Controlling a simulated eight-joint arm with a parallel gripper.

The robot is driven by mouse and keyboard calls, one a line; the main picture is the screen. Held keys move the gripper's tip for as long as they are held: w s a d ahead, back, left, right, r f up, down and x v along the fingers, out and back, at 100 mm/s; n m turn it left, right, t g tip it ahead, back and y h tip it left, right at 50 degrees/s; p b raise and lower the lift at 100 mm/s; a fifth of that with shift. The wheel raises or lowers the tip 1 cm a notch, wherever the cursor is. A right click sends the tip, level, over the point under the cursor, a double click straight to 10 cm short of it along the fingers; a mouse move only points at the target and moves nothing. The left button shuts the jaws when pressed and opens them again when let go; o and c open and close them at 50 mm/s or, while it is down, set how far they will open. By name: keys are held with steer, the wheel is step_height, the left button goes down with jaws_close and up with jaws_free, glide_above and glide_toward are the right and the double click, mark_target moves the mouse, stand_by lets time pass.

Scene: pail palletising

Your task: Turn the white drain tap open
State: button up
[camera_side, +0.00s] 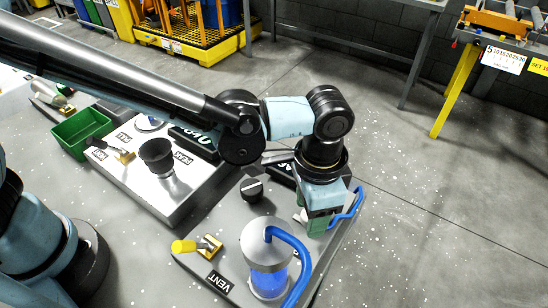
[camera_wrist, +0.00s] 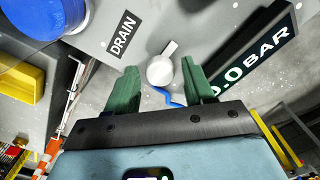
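The white drain tap (camera_wrist: 160,70) has a round hub and a short lever pointing up and right in the wrist view. It lies between the two green fingertips of my gripper (camera_wrist: 159,78), with a gap showing on each side, so the gripper is open and apart from it. The black DRAIN label (camera_wrist: 122,35) is to the left of the tap. In the side view my gripper (camera_side: 318,222) points down at the right edge of the grey bench, and its fingers mostly hide the tap there.
A clear vessel of blue liquid (camera_side: 268,262) with a blue hose (camera_side: 298,262) stands close to the gripper. The yellow-handled vent valve (camera_side: 190,246) and a black knob (camera_side: 252,190) are on the bench. A BAR display (camera_wrist: 256,62) lies right of the fingers.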

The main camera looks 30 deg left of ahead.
steer(key=shift+o, duration=0.2)
step_height(320, 180, up, 12)
stand_by(0.7)
steer(key=w+a+r+n+t+h, duration=0.1)
steer(key=a+n+t, duration=0.1)
steer(key=a, duration=0.7)
steer(key=w+a+n+t, duration=0.1)
steer(key=w+a+n, duration=0.1)
steer(key=a, duration=0.6)
steer(key=s+a+f+n+t, duration=0.2)
steer(key=a, duration=0.5)
steer(key=s+a+f+n+t+y, duration=0.1)
steer(key=s+a+f+n+t, duration=0.1)
steer(key=a, duration=0.5)
steer(key=shift+s+n, duration=0.3)
steer(key=shift+n, duration=0.1)
